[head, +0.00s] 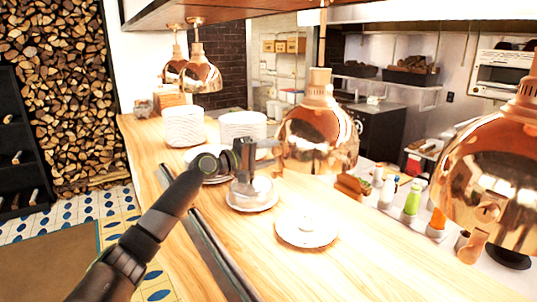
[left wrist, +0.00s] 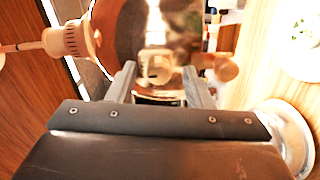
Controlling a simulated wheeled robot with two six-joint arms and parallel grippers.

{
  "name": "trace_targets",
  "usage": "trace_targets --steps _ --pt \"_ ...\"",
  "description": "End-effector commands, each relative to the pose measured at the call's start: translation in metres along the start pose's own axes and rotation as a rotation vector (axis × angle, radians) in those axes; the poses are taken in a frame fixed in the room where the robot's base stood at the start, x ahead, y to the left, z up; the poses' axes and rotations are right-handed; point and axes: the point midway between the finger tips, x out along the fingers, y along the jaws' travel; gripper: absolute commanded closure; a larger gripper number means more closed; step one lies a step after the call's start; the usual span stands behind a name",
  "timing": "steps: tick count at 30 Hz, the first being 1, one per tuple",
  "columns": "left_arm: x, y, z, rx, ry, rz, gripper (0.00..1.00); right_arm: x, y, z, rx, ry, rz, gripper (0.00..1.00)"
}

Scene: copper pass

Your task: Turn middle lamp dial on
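The middle lamp (head: 318,128) is a shiny copper heat lamp hanging over the wooden counter; its copper shade (left wrist: 130,30) also fills the upper middle of the left wrist view. Its dial (left wrist: 155,68) is a pale copper knob facing the wrist camera. My left gripper (head: 266,152) reaches in from the left beside the shade. In the left wrist view its two grey fingers (left wrist: 160,84) are apart, with the dial showing between their tips. I cannot tell whether either finger touches it. In the head view the gripper largely hides the dial. My right gripper is not in view.
Another copper lamp (head: 492,165) hangs at the right, with its own knob (head: 474,245). More lamps (head: 202,73) hang at the back left. Stacked plates (head: 184,128) and single plates (head: 306,239) stand on the counter (head: 360,260). Bottles (head: 411,203) stand beyond it.

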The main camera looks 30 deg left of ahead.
Motion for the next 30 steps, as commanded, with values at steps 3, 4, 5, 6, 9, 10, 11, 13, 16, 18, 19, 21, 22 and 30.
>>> trace_targets --steps 3,4,5,6,9,10,11,13,16,18,19,21,22,30 --pt "0.0 0.0 0.0 0.001 0.0 0.001 0.54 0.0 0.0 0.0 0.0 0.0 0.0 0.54" --pt "0.0 0.0 0.0 0.001 0.0 0.0 0.54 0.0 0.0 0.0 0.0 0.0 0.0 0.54" --pt "-0.001 0.0 0.0 0.001 0.0 0.0 0.54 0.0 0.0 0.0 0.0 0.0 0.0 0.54" --pt "-0.003 0.0 0.0 0.002 0.001 0.0 0.54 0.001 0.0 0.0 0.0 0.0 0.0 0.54" --pt "-0.011 -0.001 -0.001 0.004 0.002 0.0 0.54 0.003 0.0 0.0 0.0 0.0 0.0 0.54" --pt "-0.015 -0.002 -0.001 0.005 0.002 -0.002 0.54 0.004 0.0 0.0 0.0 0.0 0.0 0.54" --pt "-0.018 -0.002 -0.001 0.005 0.002 -0.003 0.54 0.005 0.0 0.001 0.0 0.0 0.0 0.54" --pt "-0.029 -0.003 -0.001 0.005 0.002 -0.004 0.54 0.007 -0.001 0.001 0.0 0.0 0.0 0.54" --pt "-0.045 -0.004 -0.001 0.007 0.003 -0.003 0.54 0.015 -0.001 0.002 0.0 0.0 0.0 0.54" --pt "-0.055 -0.004 0.0 0.006 0.001 -0.004 0.54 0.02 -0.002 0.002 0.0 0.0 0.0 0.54" --pt "-0.059 -0.004 0.0 0.006 0.001 -0.005 0.54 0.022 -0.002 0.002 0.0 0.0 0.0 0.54" --pt "-0.068 -0.006 -0.001 0.006 0.002 -0.003 0.54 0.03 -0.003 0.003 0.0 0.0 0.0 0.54" --pt "-0.071 -0.006 -0.001 0.006 0.002 -0.003 0.54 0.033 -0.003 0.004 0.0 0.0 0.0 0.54" --pt "-0.096 -0.007 -0.001 0.005 0.001 -0.001 0.54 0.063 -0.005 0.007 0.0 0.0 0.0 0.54"
